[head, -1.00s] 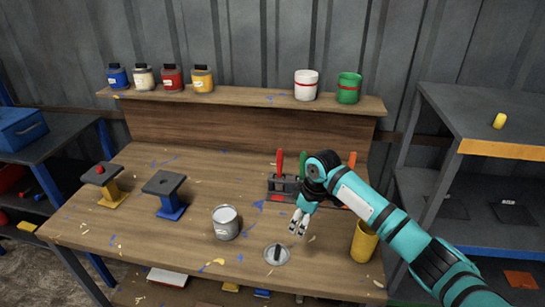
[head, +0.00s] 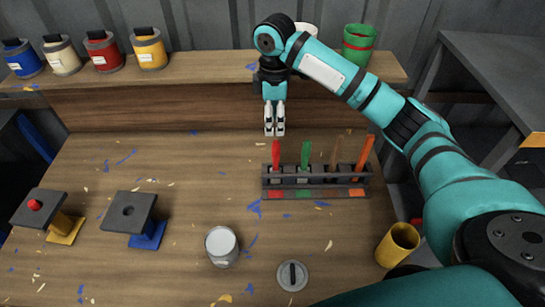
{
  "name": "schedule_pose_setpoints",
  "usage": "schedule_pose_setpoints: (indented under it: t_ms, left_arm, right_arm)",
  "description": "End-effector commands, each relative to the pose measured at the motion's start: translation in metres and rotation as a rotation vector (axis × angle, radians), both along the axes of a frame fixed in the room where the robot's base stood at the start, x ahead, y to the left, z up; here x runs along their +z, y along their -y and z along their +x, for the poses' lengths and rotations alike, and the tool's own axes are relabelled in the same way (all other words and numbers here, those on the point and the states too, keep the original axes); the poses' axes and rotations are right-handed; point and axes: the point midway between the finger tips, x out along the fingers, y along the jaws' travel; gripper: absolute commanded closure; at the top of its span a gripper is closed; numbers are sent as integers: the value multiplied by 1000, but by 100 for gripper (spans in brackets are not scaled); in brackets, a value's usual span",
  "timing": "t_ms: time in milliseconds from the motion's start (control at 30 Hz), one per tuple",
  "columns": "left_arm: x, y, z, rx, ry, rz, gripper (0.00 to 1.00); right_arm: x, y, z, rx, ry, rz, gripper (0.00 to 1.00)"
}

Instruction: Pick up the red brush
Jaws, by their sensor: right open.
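The red brush (head: 276,155) stands upright, handle up, in the dark brush rack (head: 330,192) on the wooden workbench. It is at the rack's left end, above a red mark. My right gripper (head: 274,131) points down with its fingertips just above the top of the red handle in the picture. The fingers are open by a small gap and hold nothing. I cannot tell the exact depth between the fingertips and the handle. My left gripper is not in view.
A green brush (head: 305,155), a brown brush (head: 335,151) and an orange brush (head: 364,155) share the rack. A paint can (head: 221,246), a round lid (head: 292,275) and a yellow cup (head: 397,245) stand in front. Shelf jars (head: 103,52) line the back left.

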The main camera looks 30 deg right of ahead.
Motion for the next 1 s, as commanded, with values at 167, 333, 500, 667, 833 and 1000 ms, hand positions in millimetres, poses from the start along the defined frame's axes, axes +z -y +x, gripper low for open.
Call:
schedule_pose_setpoints:
  t_ms: [167,333,500,667,833,1000]
  left_arm:
    - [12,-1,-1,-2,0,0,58]
    - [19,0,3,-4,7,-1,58]
    - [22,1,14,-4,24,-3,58]
    - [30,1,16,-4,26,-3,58]
    - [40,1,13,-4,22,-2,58]
    - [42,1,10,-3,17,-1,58]
  right_arm:
    - [-39,1,-1,-2,-5,-2,55]
    - [-71,1,0,-3,-2,0,55]
    - [-87,1,0,-2,0,1,55]
    - [-98,3,0,-3,-1,0,55]
    - [-125,6,1,-2,-1,0,55]
    - [-140,6,1,-2,1,0,55]
